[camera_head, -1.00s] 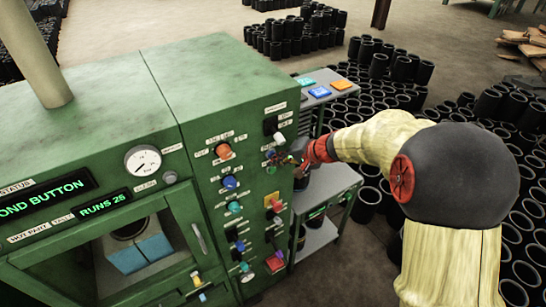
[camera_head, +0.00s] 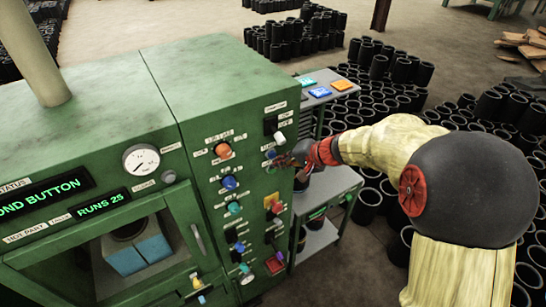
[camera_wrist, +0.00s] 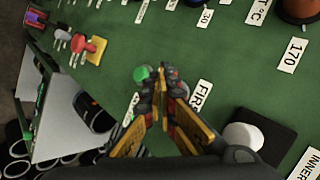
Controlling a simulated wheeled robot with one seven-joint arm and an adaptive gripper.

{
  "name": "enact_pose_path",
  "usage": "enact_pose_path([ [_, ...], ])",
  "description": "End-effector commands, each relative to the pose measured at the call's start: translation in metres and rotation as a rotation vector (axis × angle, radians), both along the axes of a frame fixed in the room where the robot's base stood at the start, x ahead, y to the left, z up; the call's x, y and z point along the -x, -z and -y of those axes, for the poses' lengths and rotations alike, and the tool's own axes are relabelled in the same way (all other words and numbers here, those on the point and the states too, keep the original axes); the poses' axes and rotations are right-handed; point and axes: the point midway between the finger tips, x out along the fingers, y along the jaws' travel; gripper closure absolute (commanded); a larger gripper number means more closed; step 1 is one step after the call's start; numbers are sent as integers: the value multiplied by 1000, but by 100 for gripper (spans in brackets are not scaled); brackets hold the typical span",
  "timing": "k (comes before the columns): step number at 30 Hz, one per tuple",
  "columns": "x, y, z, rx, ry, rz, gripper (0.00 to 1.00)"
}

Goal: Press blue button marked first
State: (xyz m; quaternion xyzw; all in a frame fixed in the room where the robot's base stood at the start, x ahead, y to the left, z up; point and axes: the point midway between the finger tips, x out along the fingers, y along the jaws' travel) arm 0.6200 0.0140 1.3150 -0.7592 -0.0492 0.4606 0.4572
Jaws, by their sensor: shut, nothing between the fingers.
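A blue button (camera_head: 270,153) sits on the upper right of the green machine panel, in the head view. My gripper (camera_head: 283,161) is shut and empty, its fingertips close to the panel just right of and below that button. I cannot tell whether they touch. In the wrist view the shut fingertips (camera_wrist: 161,78) point at the panel beside a label (camera_wrist: 201,95) reading "FIRS", partly covered. They hide the panel behind them, and no blue button shows clearly there. A green button (camera_wrist: 141,74) is just left of the fingertips.
A white knob (camera_wrist: 243,137) on a black plate and a red button (camera_wrist: 85,47) on yellow are nearby. An orange knob (camera_head: 223,151) and a blue knob (camera_head: 229,183) are further left. A grey side shelf (camera_head: 335,183) stands right of the panel.

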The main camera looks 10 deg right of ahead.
Motion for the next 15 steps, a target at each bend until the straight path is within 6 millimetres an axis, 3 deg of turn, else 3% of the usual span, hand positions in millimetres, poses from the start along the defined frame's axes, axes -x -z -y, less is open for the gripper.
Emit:
enact_pose_path([
  [15,36,1,12,0,1,2,100],
])
